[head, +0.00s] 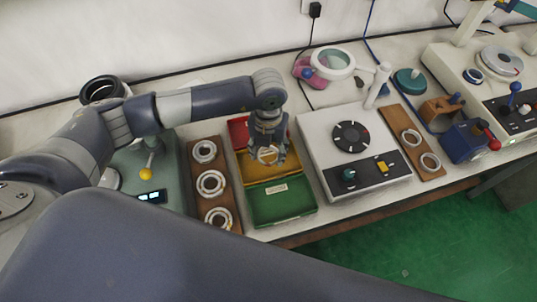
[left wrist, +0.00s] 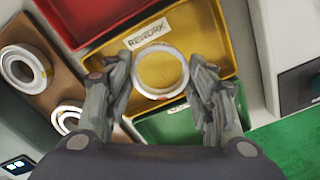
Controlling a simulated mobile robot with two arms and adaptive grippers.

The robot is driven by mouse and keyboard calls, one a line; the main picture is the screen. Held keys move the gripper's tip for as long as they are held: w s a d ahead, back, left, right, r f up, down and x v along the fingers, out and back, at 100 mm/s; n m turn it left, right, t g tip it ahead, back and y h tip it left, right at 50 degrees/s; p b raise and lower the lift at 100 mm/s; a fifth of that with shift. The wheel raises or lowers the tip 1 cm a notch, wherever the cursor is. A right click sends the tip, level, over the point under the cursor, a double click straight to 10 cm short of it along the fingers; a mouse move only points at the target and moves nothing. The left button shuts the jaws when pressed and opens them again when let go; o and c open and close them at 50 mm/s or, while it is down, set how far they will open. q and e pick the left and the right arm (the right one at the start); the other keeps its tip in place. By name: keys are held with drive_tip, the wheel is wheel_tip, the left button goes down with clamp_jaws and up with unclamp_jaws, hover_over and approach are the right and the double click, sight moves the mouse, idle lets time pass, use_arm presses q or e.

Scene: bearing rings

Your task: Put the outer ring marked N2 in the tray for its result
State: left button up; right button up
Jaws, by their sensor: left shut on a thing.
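My left gripper (head: 268,160) is shut on a pale metal ring (left wrist: 160,71). Its two fingers are on either side of the ring in the left wrist view. The ring is held over the yellow tray (left wrist: 208,42), whose label reads REWORK; whether it touches the tray floor I cannot tell. No N2 mark is legible on it. The red tray (head: 238,131) lies behind the yellow one and the green tray (head: 285,209) in front, its label too small to read. My right gripper is not in view.
A brown board (head: 198,168) with three rings stands left of the trays. The bench's front edge is just before the green tray.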

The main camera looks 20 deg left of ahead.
sight(268, 159)
use_arm(q)
wheel_tip(268, 159, down, 3)
drive_tip(key=shift+s+f+p, duration=0.15)
drive_tip(key=shift+p, duration=0.3)
drive_tip(key=shift+d+f, duration=0.1)
drive_tip(key=shift+f, duration=0.15)
drive_tip(key=o, duration=1.2)
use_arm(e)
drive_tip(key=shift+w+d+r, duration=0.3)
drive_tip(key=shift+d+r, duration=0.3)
